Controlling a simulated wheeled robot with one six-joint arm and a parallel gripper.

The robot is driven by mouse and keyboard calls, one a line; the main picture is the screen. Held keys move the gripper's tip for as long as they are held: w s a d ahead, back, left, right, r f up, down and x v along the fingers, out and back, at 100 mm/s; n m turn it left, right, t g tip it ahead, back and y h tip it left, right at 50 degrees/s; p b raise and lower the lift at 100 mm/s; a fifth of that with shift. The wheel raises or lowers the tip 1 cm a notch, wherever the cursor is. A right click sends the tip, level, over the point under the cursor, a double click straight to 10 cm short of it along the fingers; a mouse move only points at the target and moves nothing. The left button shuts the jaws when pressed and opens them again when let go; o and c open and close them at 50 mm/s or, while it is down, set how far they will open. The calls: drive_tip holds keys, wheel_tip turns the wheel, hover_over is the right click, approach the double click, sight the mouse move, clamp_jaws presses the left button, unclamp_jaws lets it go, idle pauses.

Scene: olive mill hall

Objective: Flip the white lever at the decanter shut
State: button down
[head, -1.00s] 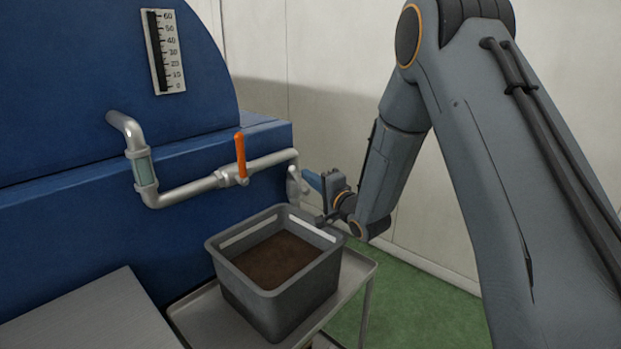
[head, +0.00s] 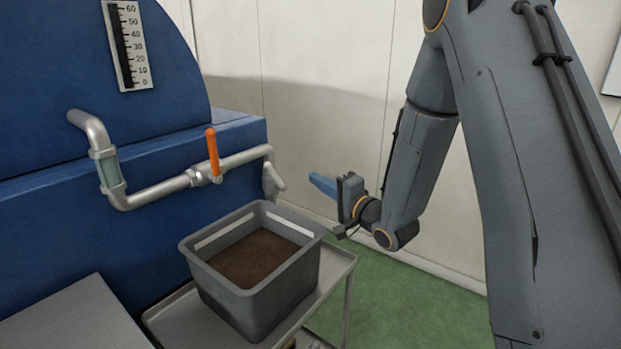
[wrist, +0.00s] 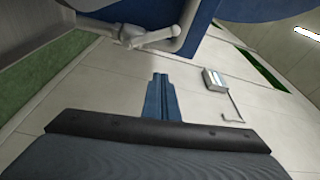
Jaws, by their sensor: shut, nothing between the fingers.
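The white lever (head: 279,182) is at the down-turned right end of the decanter's pipe, in the head view. It slants down to the right. My gripper (head: 313,179) has blue fingers, closed together and empty. It is to the right of the lever with a clear gap, at about the same height in the picture. The closed fingers (wrist: 160,80) point up the middle of the wrist view, at the wall. The blue decanter (head: 60,210) fills the left of the head view.
An orange lever (head: 213,152) stands upright on the same pipe. A grey crate (head: 285,285) of brown matter sits on a metal cart (head: 338,262) below the pipe end. A pale wall (head: 310,60) is behind. Green floor (head: 400,300) is open at the right.

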drive_tip(key=shift+s+d, duration=0.1)
drive_tip(key=shift+s, duration=0.1)
drive_tip(key=s+d+f+n+g+h, duration=0.5)
drive_tip(key=s+d+f+g+h, duration=0.3)
drive_tip(key=s+d, duration=0.25)
drive_tip(key=s+n+g+h, duration=0.2)
drive_tip(key=s+n+g, duration=0.3)
drive_tip(key=s, duration=1.7)
drive_tip(key=shift+s+d+f+g, duration=0.2)
drive_tip(key=shift+f+g, duration=0.25)
drive_tip(key=shift+g, duration=0.55)
